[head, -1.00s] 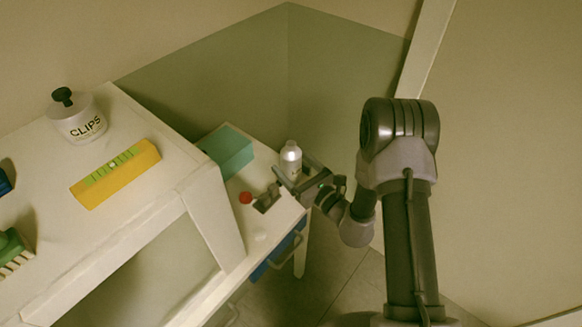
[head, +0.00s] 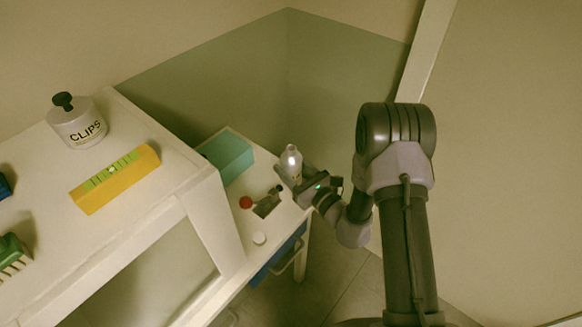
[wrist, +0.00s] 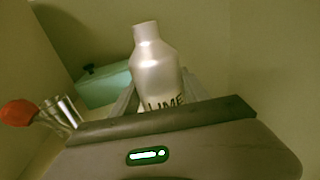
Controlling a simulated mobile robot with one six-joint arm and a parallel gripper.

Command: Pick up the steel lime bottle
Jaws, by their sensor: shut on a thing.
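The steel lime bottle (head: 292,163) is silver with a narrow neck and stands roughly upright at the far right end of the low white table. In the wrist view the bottle (wrist: 157,72) shows the word LIME and rises just beyond the gripper body, leaning slightly left in the picture. My gripper (head: 290,180) is shut on the lower part of the bottle. Its fingertips and the bottle's base are mostly hidden, so I cannot tell whether the base touches the table.
A teal box (head: 227,156) stands behind and left. A higher white shelf (head: 150,215) on the left holds a CLIPS jar (head: 78,124) and yellow level (head: 115,180).

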